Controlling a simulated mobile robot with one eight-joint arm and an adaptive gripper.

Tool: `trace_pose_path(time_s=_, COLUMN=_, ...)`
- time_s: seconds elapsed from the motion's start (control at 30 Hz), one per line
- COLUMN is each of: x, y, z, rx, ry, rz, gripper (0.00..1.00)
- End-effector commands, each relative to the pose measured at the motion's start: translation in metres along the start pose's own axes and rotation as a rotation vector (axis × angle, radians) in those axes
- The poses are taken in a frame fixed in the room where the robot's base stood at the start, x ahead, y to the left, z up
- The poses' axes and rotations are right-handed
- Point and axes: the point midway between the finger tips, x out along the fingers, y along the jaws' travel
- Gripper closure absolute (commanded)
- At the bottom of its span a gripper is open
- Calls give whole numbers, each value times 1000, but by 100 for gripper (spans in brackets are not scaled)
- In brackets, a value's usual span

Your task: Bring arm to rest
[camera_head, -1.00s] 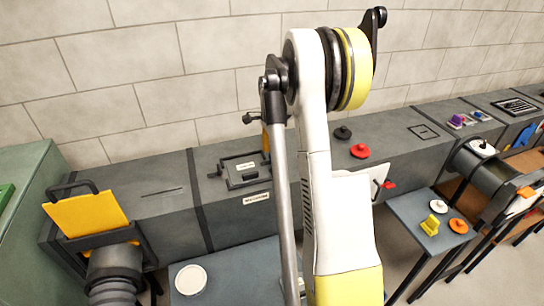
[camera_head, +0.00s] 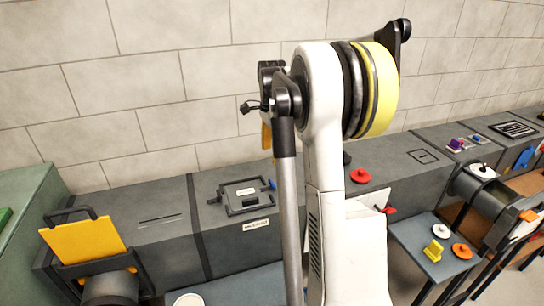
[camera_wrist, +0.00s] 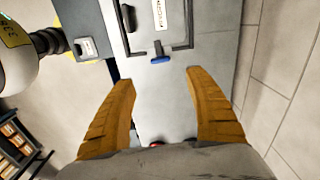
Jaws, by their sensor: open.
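My gripper (camera_wrist: 160,78) is open and empty in the wrist view, with its two orange fingers spread above the grey duct top. Between and beyond the fingers lies the blue handle (camera_wrist: 162,59) of a dark hatch frame. The fingers are apart from it. In the head view, my raised white arm fills the middle and hides most of my gripper; only a bit of orange finger shows beside it. The hatch frame (camera_head: 243,197) sits on the duct there, with its blue handle (camera_head: 272,184) at the right end.
The grey duct (camera_head: 160,235) runs along a block wall (camera_head: 150,90). A yellow plate (camera_head: 83,252) stands upright at its left end. A red knob (camera_head: 360,176) sits on the duct right of my arm. A small table (camera_head: 412,235) at right holds a yellow piece and discs.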

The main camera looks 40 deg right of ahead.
Motion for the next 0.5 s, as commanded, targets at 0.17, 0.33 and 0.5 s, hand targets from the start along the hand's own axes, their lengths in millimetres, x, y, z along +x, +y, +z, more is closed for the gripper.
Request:
trace_pose_path(time_s=0.17, x=0, y=0, z=0, rx=0, ry=0, rz=0, gripper=37)
trace_pose_path(time_s=0.33, x=0, y=0, z=0, rx=0, ry=0, rz=0, gripper=37)
trace_pose_path(time_s=0.5, x=-6, y=7, z=16, rx=-68, ry=5, rz=-20, gripper=37)
